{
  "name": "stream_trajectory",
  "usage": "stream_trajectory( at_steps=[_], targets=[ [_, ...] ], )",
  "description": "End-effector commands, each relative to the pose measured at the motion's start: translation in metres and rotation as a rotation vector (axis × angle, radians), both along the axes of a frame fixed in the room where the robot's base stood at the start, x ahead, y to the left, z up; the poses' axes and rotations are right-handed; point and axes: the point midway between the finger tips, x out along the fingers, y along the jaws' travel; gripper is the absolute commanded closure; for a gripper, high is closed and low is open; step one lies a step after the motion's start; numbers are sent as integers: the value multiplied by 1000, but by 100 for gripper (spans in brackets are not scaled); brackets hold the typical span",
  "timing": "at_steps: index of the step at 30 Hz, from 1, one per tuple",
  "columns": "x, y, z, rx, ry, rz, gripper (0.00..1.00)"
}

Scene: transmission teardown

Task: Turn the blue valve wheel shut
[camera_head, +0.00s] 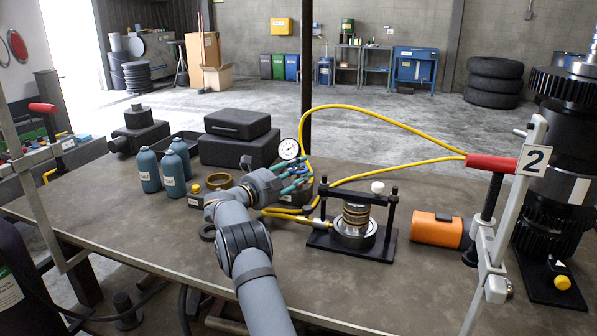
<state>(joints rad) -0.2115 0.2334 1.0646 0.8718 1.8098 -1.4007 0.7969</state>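My arm reaches in from the bottom, and my gripper (284,180) is at the hand pump with a round white pressure gauge (288,149). Several small teal-blue pieces (297,184) show at the gripper's end, just below the gauge. I cannot tell which of them belong to the blue valve wheel and which to the gripper's fingers. No full wheel rim is clear. The gripper hides part of the pump, and its finger opening is too small to make out.
On the bench (190,232), three teal bottles (172,173) and black cases (238,122) stand left and behind. The bench front is fairly clear.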

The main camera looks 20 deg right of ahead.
Motion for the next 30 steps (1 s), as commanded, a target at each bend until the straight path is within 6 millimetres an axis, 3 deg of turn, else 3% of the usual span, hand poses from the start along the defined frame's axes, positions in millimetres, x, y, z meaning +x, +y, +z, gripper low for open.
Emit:
stream_trajectory(
  at_steps=[11, 24, 30],
  targets=[
    [-1, 7, -1, 2, 2, 3, 63],
    [-33, 83, -1, 1, 2, 3, 63],
    [-44, 106, -1, 1, 2, 1, 63]
  ],
)
